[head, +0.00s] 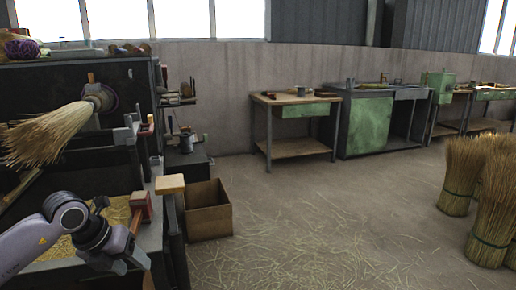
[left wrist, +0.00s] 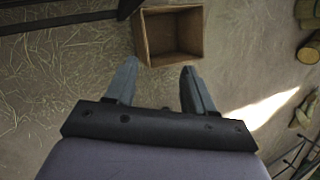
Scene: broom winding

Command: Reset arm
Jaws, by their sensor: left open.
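My left gripper (head: 128,250) is low at the left of the head view, beside the front edge of the dark machine (head: 85,75). In the left wrist view the gripper (left wrist: 158,82) is open, its two grey fingers apart with only floor between them. A straw broom head (head: 45,135) sticks out to the left from the round holder (head: 100,97) on the machine, above my left arm. My right gripper is in neither view.
An open cardboard box (head: 210,222) stands on the floor right of the machine; it also shows beyond the fingertips in the left wrist view (left wrist: 145,38). Straw bundles (head: 492,225) stand at the right. Workbenches (head: 293,100) line the back wall. The straw-littered middle floor is free.

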